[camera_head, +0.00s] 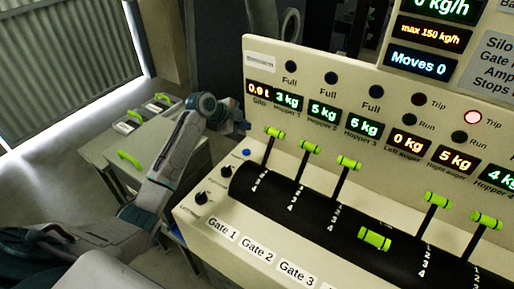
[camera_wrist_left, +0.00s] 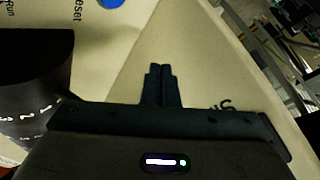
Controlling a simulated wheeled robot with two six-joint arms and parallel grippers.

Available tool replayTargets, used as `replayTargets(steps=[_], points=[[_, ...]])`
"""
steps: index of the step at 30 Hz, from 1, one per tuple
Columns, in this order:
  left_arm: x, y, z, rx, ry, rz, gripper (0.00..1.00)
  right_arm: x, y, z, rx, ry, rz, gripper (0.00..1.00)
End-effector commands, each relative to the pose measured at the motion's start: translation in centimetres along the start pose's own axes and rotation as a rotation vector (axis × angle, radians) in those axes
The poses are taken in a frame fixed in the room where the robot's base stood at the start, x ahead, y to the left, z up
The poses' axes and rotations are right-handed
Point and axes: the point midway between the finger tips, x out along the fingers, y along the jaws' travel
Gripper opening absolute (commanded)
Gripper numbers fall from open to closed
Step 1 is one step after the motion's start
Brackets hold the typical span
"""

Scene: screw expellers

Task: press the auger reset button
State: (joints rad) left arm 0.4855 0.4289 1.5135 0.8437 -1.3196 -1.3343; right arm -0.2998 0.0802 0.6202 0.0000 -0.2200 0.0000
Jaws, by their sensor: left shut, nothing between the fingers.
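A blue button (camera_head: 246,153) sits on the cream console's top near the left end, beside the black curved lever housing. In the left wrist view a blue button (camera_wrist_left: 111,3) is cut off by the top edge, with a partly visible label reading "eset" beside it. My left gripper (camera_head: 243,126) is in front of the upright panel, above and slightly left of the blue button. Its fingers (camera_wrist_left: 161,70) are shut and empty, apart from the button in the wrist view. My right gripper is not in view.
Two black knobs (camera_head: 227,171) (camera_head: 200,198) stand left of the black housing (camera_head: 300,210). Green-handled gate levers (camera_head: 309,147) rise from it. Displays line the panel; one Trip lamp (camera_head: 470,117) glows pink. A side table (camera_head: 110,150) stands at left.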

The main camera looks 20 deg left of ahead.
Motion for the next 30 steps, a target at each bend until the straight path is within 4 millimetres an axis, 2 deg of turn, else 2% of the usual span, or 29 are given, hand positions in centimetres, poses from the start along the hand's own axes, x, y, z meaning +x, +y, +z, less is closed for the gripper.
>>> replayTargets(steps=[8, 14, 30], points=[[0.0, 0.0, 0.1, 0.000, -0.001, 0.000, 0.00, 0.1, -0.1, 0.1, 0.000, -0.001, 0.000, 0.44], [0.7, 0.6, 0.6, -0.001, -0.001, 0.000, 0.00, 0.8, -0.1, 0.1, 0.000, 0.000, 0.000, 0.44], [5.6, 4.1, 4.2, -0.001, -0.002, 0.000, 0.00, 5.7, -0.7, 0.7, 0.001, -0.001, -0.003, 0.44]])
